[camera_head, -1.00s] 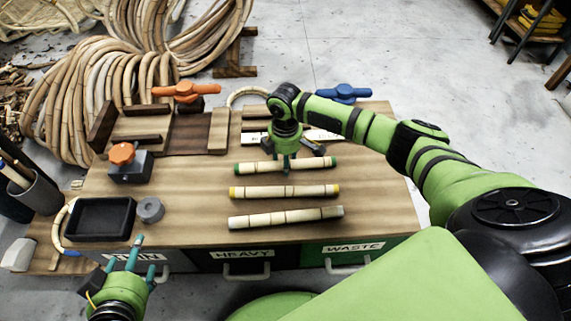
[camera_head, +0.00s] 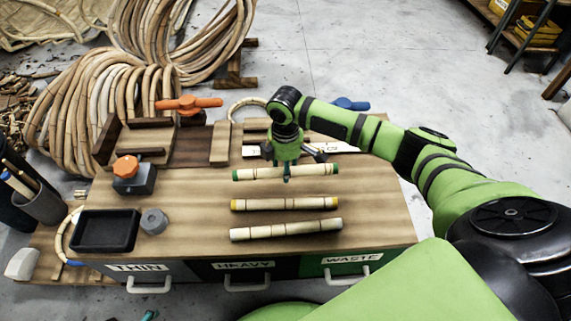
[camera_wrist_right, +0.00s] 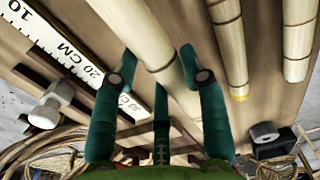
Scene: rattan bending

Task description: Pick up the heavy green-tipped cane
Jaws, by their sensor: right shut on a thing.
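The green-tipped cane (camera_head: 258,173) lies crosswise in the head view, pale with dark bands and a green cap at each end. My right gripper (camera_head: 287,170) comes down over its middle and is shut on it. In the right wrist view, the cane (camera_wrist_right: 143,38) runs between the teal fingers of my right gripper (camera_wrist_right: 160,80). The cane seems slightly above the bench; the gap is hard to see. Of my left gripper, only a teal fingertip (camera_head: 150,315) shows at the bottom edge.
A yellow-tipped cane (camera_head: 285,204) and a plain-ended cane (camera_head: 286,229) lie nearer on the wooden bench (camera_head: 190,215). A ruler (camera_head: 340,147) lies behind the held cane. A black tray (camera_head: 105,232), grey cylinder (camera_head: 154,221) and orange-knobbed block (camera_head: 134,176) stand left. Labelled drawers line the front.

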